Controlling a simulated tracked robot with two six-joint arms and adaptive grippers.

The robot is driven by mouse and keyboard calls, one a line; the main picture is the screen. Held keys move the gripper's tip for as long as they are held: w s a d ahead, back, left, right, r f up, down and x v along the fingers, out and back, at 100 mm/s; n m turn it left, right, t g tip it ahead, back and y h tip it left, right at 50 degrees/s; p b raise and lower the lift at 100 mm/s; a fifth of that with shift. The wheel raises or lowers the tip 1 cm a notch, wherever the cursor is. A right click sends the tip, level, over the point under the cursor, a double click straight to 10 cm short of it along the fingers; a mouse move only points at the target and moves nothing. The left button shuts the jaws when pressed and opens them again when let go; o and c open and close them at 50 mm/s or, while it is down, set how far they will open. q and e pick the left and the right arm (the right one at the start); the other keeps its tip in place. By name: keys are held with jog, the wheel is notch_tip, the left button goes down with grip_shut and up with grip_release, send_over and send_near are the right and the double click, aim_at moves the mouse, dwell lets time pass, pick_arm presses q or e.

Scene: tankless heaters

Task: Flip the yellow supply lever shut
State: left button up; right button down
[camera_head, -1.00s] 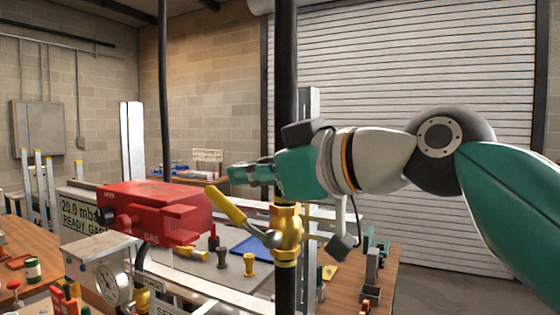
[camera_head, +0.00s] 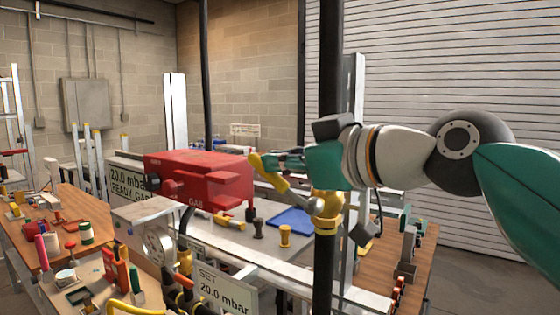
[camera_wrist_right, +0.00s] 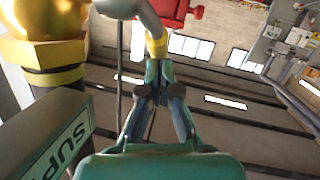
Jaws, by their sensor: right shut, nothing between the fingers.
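The yellow supply lever (camera_head: 266,172) slopes up and left from the brass valve (camera_head: 327,213) on the black vertical pipe. Its grey metal root joins the valve. My right gripper (camera_head: 263,159) comes in from the right, shut and empty, with its fingertips close to the lever's upper end. In the wrist view the shut fingertips (camera_wrist_right: 158,68) meet the yellow lever end (camera_wrist_right: 156,45) in the picture; I cannot tell whether they touch. The brass valve (camera_wrist_right: 45,25) fills that view's upper left corner. My left gripper is not in view.
A red gas box (camera_head: 205,180) stands left of the lever, with a pressure gauge (camera_head: 158,243) below it. The black pipe (camera_head: 329,100) rises beside my right gripper. In the wrist view a sign reading "SUP" (camera_wrist_right: 62,150) is close at lower left. A workbench holds small items.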

aim_at(265, 174)
jog(key=shift+a+f, duration=0.1)
jog(key=shift+a, duration=0.05)
jog(key=shift+w+a+f+g+h+p, duration=0.4)
jog(key=shift+w+a+p, duration=0.2)
jog(key=shift+p, duration=0.45)
jog(key=shift+a+f, duration=0.15)
jog(key=shift+f, duration=0.1)
jog(key=shift+w+a+f, duration=0.1)
jog(key=shift+a+f, duration=0.05)
jog(key=shift+f, duration=0.2)
jog(key=shift+w+a+f, duration=0.2)
jog(key=shift+f, duration=0.4)
